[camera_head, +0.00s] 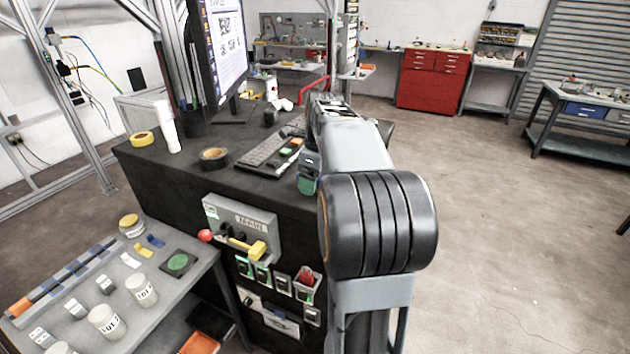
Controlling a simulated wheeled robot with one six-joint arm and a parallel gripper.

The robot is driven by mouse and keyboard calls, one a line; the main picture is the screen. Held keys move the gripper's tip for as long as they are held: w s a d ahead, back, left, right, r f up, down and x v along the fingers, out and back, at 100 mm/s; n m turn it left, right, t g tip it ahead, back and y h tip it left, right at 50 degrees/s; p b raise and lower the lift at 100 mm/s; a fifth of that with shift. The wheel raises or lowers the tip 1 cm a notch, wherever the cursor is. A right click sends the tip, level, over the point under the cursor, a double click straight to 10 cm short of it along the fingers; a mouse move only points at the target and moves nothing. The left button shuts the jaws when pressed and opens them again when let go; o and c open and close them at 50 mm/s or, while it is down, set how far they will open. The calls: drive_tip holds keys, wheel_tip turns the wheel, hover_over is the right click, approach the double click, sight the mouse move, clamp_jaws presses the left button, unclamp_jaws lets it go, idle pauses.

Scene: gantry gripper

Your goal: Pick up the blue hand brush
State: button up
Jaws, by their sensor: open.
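I cannot make out a blue hand brush in the head view. My arm rises at the center right and reaches away over the black desk (185,185), hiding part of its right side. My gripper's fingers do not show; the far end of the arm is hidden behind its own links. Small blue pieces (156,241) lie on the grey side table (190,283) at lower left, but none is clearly a brush.
Labelled white jars (106,322) stand on the side table. A red cabinet (432,80) is at the back. The right floor is clear.

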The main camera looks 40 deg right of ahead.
drive_tip(key=shift+f, duration=0.25)
idle(0.4)
drive_tip(key=shift+c, duration=0.3)
drive_tip(key=c, duration=1)
drive_tip(key=shift+o, duration=0.2)
drive_tip(key=shift+r, duration=0.1)
drive_tip(key=shift+r, duration=0.65)
drive_tip(key=r, duration=0.3)
drive_tip(key=shift+s+a+r, duration=0.1)
drive_tip(key=shift+s+a, duration=0.1)
drive_tip(key=shift+s, duration=0.1)
drive_tip(key=s+a+r+b, duration=0.2)
drive_tip(key=s+a+r, duration=0.6)
drive_tip(key=s+r, duration=0.1)
drive_tip(key=shift+s, duration=0.8)
